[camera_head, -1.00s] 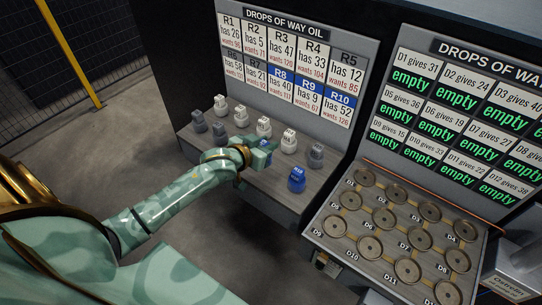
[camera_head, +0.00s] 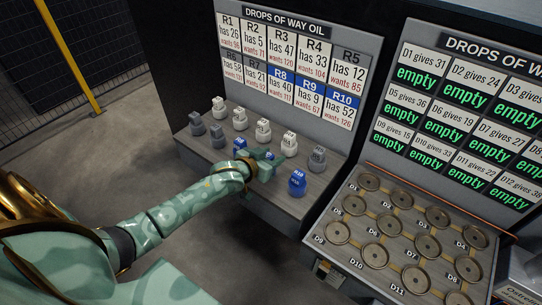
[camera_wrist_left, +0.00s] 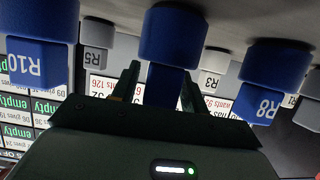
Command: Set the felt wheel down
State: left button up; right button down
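No felt wheel can be made out in either view. My left gripper (camera_head: 268,168) reaches over the front edge of the left shelf. In the left wrist view, its two fingers (camera_wrist_left: 160,88) stand apart, on either side of a blue pot (camera_wrist_left: 165,88) with a gap beside it; that view is upside down. The same blue pot (camera_head: 263,153) is partly behind the gripper in the head view. Blue R10 (camera_head: 297,183) is to its right and blue R8 (camera_head: 239,145) to its left. My right gripper is not in view.
White and grey pots stand on the left shelf, including R4 (camera_head: 289,144) and grey R5 (camera_head: 317,159). The right shelf (camera_head: 345,225) holds several empty round seats. Label boards (camera_head: 290,75) rise behind. A yellow post (camera_head: 68,55) and mesh fence are at the far left.

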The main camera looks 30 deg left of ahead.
pick_arm(q)
jog(key=shift+r, duration=0.2)
jog(key=p+v, duration=0.4)
jog(key=v, duration=0.8)
jog(key=shift+f, duration=0.15)
jog(key=s+f+g, duration=0.2)
jog(key=s+f, duration=0.4)
jog(key=f, duration=0.3)
jog(key=s+f+g+y, duration=0.1)
jog(key=s+f+g, duration=0.1)
jog(key=s+f, duration=0.45)
jog(key=s+f+g, duration=0.2)
jog(key=s+f, duration=0.2)
jog(key=f, duration=0.7)
jog(key=s+d+f+m+g, duration=0.1)
jog(key=s+d+f+g, duration=0.1)
jog(key=s, duration=0.6)
jog(key=s+d+f+m+g, duration=0.1)
jog(key=s+d+f+g, duration=0.1)
jog(key=s+f, duration=0.3)
jog(key=s+d+f+m+g, duration=0.1)
jog(key=s+d+f+g, duration=0.1)
jog(key=s, duration=1.1)
jog(key=shift+d+f+g, duration=0.3)
jog(key=shift+d+f, duration=0.6)
jog(key=shift+d, duration=0.25)
